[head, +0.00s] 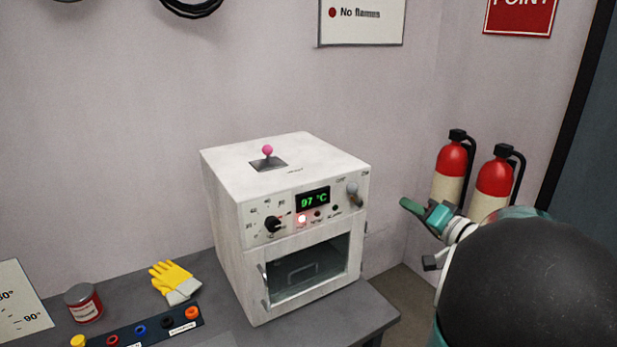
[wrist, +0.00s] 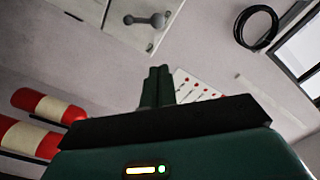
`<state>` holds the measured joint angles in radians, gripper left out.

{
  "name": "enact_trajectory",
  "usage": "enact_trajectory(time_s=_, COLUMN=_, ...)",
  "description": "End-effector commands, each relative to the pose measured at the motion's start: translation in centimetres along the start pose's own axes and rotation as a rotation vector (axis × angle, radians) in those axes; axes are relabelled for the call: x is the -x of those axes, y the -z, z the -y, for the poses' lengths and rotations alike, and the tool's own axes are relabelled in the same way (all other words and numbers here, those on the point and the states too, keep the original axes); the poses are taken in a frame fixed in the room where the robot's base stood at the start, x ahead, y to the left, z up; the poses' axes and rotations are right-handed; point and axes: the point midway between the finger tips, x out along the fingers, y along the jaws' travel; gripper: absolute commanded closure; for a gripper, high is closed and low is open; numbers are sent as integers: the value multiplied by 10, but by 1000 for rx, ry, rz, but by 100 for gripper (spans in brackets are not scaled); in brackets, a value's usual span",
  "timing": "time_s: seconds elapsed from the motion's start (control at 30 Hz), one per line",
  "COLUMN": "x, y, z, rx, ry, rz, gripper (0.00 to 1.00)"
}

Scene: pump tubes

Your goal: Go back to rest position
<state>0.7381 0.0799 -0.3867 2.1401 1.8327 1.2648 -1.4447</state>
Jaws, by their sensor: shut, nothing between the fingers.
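My gripper (head: 412,207) is at the right in the head view, to the right of the oven and in front of the fire extinguishers. In the wrist view its two dark green fingers (wrist: 157,86) are together with nothing between them. The white oven (head: 285,225) stands on the grey bench with a green display reading 97 °C and a lit red lamp. A pink-knobbed lever (head: 267,150) sticks up from its top. Its front door window (head: 308,268) is at the lower front. Part of the oven, with a grey switch lever (wrist: 150,20), shows in the wrist view, apart from the fingers.
Two red fire extinguishers (head: 493,183) are beside my arm at the right. Yellow gloves (head: 172,278), a red can (head: 83,302) and a strip of coloured sockets (head: 139,331) are on the bench (head: 372,314), left of the oven. Wall signs hang above.

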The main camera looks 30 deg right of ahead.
Motion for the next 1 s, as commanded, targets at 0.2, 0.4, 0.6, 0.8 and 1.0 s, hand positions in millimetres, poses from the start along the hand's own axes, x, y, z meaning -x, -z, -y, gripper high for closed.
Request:
enact_trajectory(time_s=0.2, x=-4, y=-6, z=6, rx=-5, ry=7, rz=24, gripper=100)
enact_trajectory(time_s=0.4, x=-26, y=-72, z=64, rx=-51, ry=50, rz=272, gripper=100)
enact_trajectory(time_s=0.6, x=-18, y=-185, z=142, rx=-38, ry=16, rz=683, gripper=100)
enact_trajectory(time_s=0.8, x=26, y=-270, z=184, rx=120, ry=-130, rz=988, gripper=100)
enact_trajectory(time_s=1.0, x=73, y=-312, z=197, rx=391, ry=-314, rz=1097, gripper=100)
